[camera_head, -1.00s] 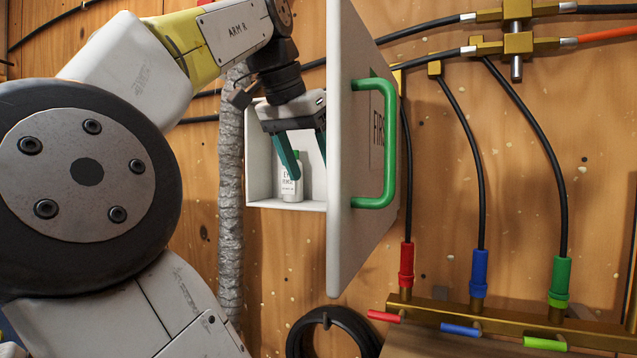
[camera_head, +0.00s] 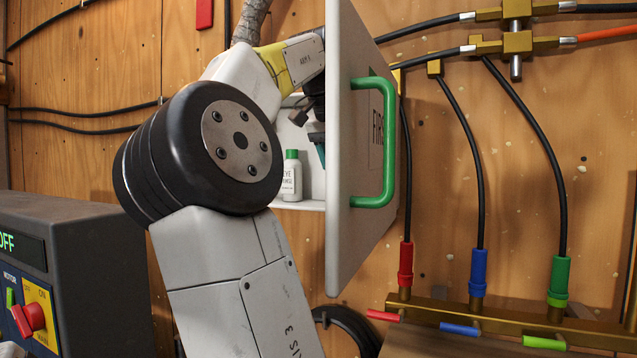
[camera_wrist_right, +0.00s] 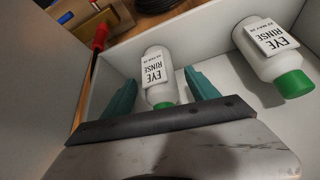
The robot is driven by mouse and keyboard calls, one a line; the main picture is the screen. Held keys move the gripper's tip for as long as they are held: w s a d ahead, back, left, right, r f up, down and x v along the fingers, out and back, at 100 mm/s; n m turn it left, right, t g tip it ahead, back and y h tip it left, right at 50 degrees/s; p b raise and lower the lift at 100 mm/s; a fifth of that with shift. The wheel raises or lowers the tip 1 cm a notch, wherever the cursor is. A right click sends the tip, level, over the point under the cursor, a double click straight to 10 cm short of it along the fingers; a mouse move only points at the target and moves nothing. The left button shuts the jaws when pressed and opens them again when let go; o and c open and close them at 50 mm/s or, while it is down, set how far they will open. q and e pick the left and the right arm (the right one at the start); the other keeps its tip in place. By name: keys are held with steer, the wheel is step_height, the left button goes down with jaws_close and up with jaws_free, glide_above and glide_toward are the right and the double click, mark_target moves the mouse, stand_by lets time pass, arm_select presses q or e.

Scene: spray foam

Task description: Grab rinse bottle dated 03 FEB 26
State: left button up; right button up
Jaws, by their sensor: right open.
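In the right wrist view two white eye rinse bottles with green caps stand in the white cabinet (camera_wrist_right: 228,76). My right gripper (camera_wrist_right: 160,82) is open, its teal fingers on either side of the first bottle (camera_wrist_right: 157,62). I cannot tell whether they touch it. The second bottle (camera_wrist_right: 268,52) stands apart to the right. In the head view one bottle (camera_head: 291,176) shows left of my right gripper (camera_head: 320,152); the other is hidden behind the cabinet door. My left gripper is out of view.
The open cabinet door (camera_head: 350,240) with its green handle (camera_head: 389,145) stands close to the right of my right arm. The cabinet walls leave narrow room around the bottles. A dark control box (camera_head: 70,260) stands at the lower left; hoses and valves fill the right.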

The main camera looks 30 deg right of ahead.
steer(key=x, duration=0.3)
steer(key=shift+d+f, duration=0.1)
steer(key=shift+f, duration=0.1)
steer(key=shift+c, duration=0.5)
jaws_close()
steer(key=shift+r, duration=0.15)
